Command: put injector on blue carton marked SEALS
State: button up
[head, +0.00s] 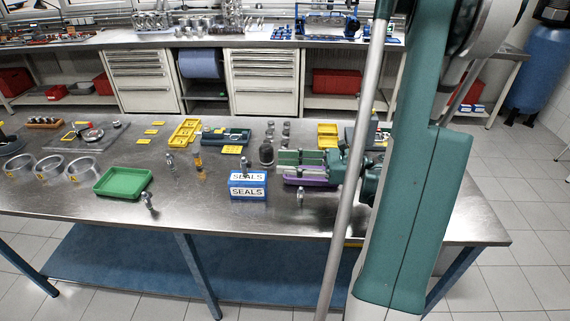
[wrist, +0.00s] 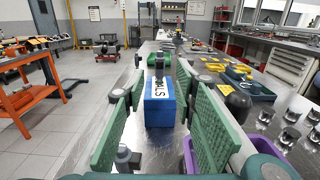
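The blue carton marked SEALS (head: 248,189) sits on the steel bench near its front edge. It also shows in the wrist view (wrist: 160,113), straight ahead between my finger pads. A small metallic upright piece (head: 246,163), likely the injector, appears to stand on the carton's top; in the wrist view (wrist: 158,66) it covers part of the label. My gripper (head: 298,169) is to the right of the carton, pointing left. Its green pads (wrist: 160,110) are spread wide with nothing between them, apart from the carton.
A green tray (head: 123,183) lies left of the carton, with a metallic part (head: 149,201) beside it. Another metallic part (head: 300,197) stands below my gripper. A dark domed part (head: 266,154) stands behind the carton. Yellow bins (head: 184,132) are farther back.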

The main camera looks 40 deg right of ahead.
dwell(0.4)
jog(key=w+r+m+t+h, duration=0.3)
jog(key=w+r+m+h, duration=0.25)
jog(key=r+m, duration=0.4)
jog(key=w+a+r+m+t+h, duration=0.1)
jog(key=w+r+m+t+h, duration=0.1)
jog(key=w+r+m+h, duration=0.55)
jog(key=w+r+m+t+h, duration=0.25)
jog(key=r+m+h, duration=0.25)
jog(key=r+m, duration=0.7)
jog(key=s+a+f+m+g+y, duration=0.5)
jog(key=s+a+f+m+g, duration=0.8)
jog(key=s+a+f, duration=1.1)
notch_tip(320, 180, down, 2)
jog(key=a+m, duration=0.2)
jog(key=m, duration=0.1)
jog(key=shift+s+a, duration=0.3)
jog(key=shift+s, duration=0.1)
